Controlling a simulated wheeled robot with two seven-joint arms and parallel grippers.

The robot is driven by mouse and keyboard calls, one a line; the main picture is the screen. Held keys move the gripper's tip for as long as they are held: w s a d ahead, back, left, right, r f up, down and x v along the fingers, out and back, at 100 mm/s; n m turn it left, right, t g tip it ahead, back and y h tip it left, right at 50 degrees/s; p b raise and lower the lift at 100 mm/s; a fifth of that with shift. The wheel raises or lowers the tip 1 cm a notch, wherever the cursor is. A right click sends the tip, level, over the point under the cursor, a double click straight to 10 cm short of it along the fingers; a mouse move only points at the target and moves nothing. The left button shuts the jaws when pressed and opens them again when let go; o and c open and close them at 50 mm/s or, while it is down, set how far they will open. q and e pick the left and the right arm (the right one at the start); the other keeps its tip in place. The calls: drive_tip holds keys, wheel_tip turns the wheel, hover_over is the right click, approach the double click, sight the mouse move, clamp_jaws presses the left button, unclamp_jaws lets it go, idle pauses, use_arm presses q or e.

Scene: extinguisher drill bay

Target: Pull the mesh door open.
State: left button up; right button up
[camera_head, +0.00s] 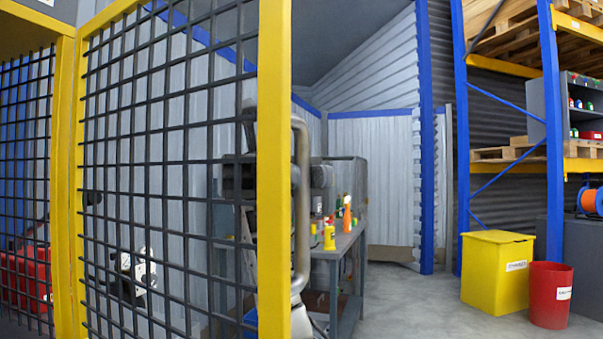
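The mesh door has a yellow frame and a dark wire grid (168,180). It fills the left half of the view, its free edge post (274,180) close to me. It stands swung open at an angle, with open room right of that post. A grey tubular handle (301,200) runs upright along the right side of the post. A pale grey part at the handle's lower end looks like my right gripper (299,290). Its fingers are mostly hidden by the post, so I cannot tell if they close on the handle.
A grey workbench (345,240) with small bottles and an orange cone stands beyond the door. A yellow bin (496,270) and a red bin (550,294) stand at right before blue-and-yellow racking (553,130). The floor (410,305) between bench and bins is clear.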

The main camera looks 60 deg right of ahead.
drive_tip(key=v, duration=0.6)
drive_tip(key=shift+w+d+p, duration=0.2)
drive_tip(key=shift+w+p, duration=0.05)
drive_tip(key=shift+p, duration=0.2)
